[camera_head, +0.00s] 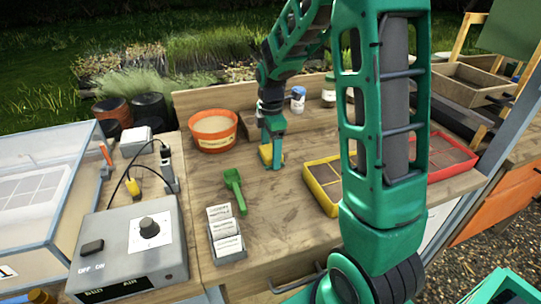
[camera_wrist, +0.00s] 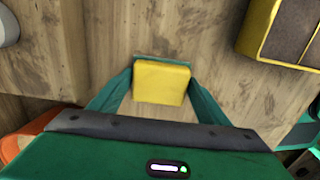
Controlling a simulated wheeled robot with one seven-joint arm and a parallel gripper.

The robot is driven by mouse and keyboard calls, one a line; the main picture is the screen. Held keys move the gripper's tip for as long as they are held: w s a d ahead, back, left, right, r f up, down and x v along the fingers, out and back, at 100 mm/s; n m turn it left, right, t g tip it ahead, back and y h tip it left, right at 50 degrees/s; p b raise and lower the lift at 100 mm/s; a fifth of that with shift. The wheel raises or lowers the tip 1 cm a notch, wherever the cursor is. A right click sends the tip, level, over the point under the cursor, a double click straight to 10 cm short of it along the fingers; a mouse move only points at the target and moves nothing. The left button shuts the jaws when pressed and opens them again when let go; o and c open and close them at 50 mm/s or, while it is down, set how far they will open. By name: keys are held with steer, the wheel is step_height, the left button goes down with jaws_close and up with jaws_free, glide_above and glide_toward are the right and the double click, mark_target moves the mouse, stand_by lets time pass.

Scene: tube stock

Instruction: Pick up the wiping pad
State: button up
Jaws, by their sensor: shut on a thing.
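The wiping pad (camera_wrist: 161,82) is a yellow block between the two green fingers of my gripper (camera_wrist: 161,84) in the wrist view. My gripper is shut on it, with a finger at its left and right sides. In the head view the pad (camera_head: 266,154) shows as a small yellow patch at my gripper (camera_head: 272,158), beyond the middle of the wooden bench (camera_head: 285,225). The fingers hide part of the pad there. I cannot tell whether the pad touches the bench.
An orange tub (camera_head: 212,132) stands left of my gripper. A yellow divided tray (camera_head: 322,185) and a red tray (camera_head: 450,155) are to the right. A green scoop (camera_head: 236,190), a label holder (camera_head: 227,240) and a grey control box (camera_head: 130,250) are nearer. Bare bench lies between.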

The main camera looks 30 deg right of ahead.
mark_target(271, 151)
step_height(271, 151, up, 10)
steer(key=shift+r, duration=0.1)
stand_by(0.4)
steer(key=shift+o, duration=0.7)
